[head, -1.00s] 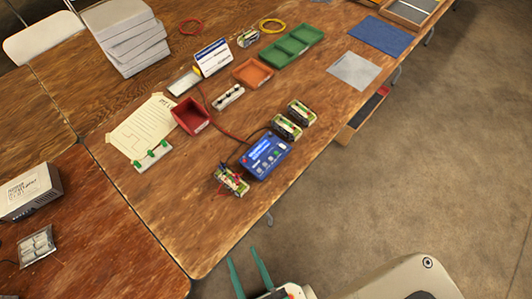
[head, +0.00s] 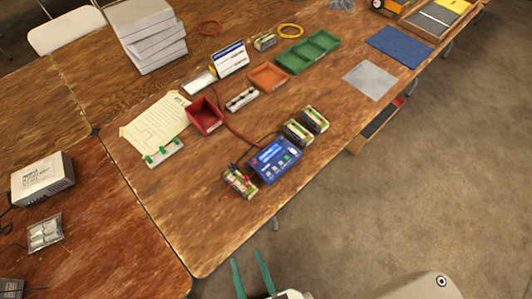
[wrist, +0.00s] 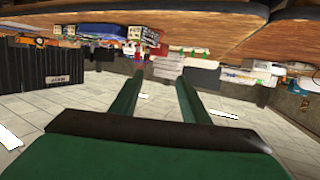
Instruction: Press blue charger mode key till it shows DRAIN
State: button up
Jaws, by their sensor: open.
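The blue charger (head: 275,161) lies on the wooden table near its front edge in the head view. Its lit screen and a row of small keys face up, but the text is too small to read. A battery pack (head: 241,181) with red leads sits against its left side. My gripper (head: 250,267) is below the table edge, apart from the charger, with its two green fingers spread and nothing between them. In the wrist view the fingers (wrist: 155,95) are apart and point out across the room, with the table edge above them.
Two more battery packs (head: 305,127) stand just behind the charger. A red bin (head: 206,116), an orange tray (head: 269,76) and a green tray (head: 308,50) lie farther back. A red cable runs from the bin area to the charger. The table front left of the charger is bare.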

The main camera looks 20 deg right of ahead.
grip_shut()
dwell(1.6)
